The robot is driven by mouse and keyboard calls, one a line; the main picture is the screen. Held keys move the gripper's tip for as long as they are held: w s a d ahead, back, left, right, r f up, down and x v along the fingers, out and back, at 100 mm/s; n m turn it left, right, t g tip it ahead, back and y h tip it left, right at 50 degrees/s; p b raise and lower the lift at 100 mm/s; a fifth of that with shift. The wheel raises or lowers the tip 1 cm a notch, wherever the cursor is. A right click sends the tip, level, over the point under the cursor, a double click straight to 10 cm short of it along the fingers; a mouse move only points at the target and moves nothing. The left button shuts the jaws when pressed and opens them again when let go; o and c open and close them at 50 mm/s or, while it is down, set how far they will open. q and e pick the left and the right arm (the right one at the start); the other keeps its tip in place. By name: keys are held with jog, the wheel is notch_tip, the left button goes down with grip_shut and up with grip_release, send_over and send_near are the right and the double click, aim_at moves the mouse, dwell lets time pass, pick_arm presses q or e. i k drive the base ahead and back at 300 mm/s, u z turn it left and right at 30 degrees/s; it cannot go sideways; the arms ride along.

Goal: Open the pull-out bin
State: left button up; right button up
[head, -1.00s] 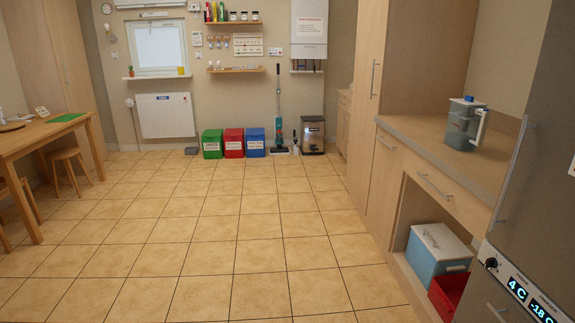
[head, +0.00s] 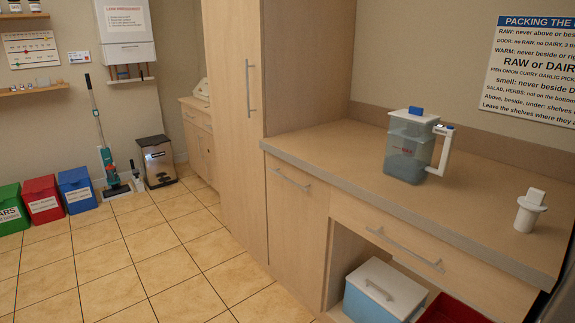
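A tall, pale wooden front (head: 296,220) with a horizontal bar handle (head: 290,178) near its top sits under the counter, beside the tall cabinet. It looks like the front of the pull-out bin, but no label shows on it. It is shut, flush with the cabinet face. Neither of my grippers is in the head view.
The counter (head: 345,165) holds a water jug (head: 408,148) and a small white object (head: 530,211). A drawer (head: 420,252) is above an open bay with a blue cooler box (head: 368,305) and a red crate (head: 450,310). Tiled floor (head: 150,260) left of the cabinets is clear.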

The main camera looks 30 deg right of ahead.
aim_at(298, 201)
jog(key=z, duration=1)
jog(key=i, duration=1.65)
jog(key=z, duration=0.95)
